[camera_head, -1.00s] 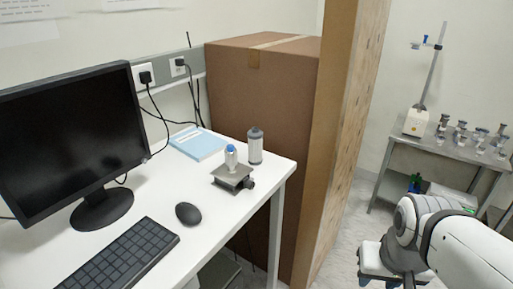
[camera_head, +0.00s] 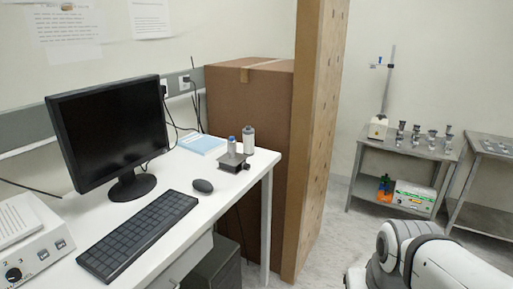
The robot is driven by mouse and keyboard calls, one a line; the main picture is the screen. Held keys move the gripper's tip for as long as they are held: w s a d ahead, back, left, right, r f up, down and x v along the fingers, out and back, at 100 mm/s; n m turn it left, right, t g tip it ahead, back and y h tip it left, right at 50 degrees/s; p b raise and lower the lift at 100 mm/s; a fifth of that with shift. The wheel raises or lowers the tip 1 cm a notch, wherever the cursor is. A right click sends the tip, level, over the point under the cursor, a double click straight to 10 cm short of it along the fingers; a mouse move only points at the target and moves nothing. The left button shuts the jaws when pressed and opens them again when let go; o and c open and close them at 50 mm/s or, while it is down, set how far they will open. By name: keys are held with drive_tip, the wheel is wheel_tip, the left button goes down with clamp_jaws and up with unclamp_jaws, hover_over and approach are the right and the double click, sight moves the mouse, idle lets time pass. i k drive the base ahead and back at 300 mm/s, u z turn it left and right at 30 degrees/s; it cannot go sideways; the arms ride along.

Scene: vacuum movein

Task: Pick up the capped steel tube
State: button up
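A grey cylinder with a pale body and dark ends (camera_head: 249,140) stands upright near the far right corner of the white desk. A smaller pale container with a blue cap (camera_head: 231,146) stands upright on a small dark metal platform (camera_head: 233,163), just left of the cylinder. Both are small here, and I cannot tell for sure which is the capped steel tube. My white arm shows at the lower right, well away from both. My gripper is outside the picture.
The white desk (camera_head: 150,235) also holds a monitor (camera_head: 108,125), keyboard (camera_head: 138,232), mouse (camera_head: 203,186), blue book (camera_head: 202,144) and white instrument (camera_head: 30,245). Large cardboard boxes (camera_head: 268,105) stand close behind its right end. Floor shows between boxes and metal tables (camera_head: 405,165).

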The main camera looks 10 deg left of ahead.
sight(232, 145)
drive_tip(key=z, duration=0.15)
drive_tip(key=i, duration=1.25)
drive_tip(key=u, duration=0.6)
drive_tip(key=i, duration=0.9)
drive_tip(key=u, duration=0.6)
drive_tip(key=k, duration=0.9)
drive_tip(key=u, duration=0.2)
drive_tip(key=i, duration=0.9)
drive_tip(key=z, duration=0.1)
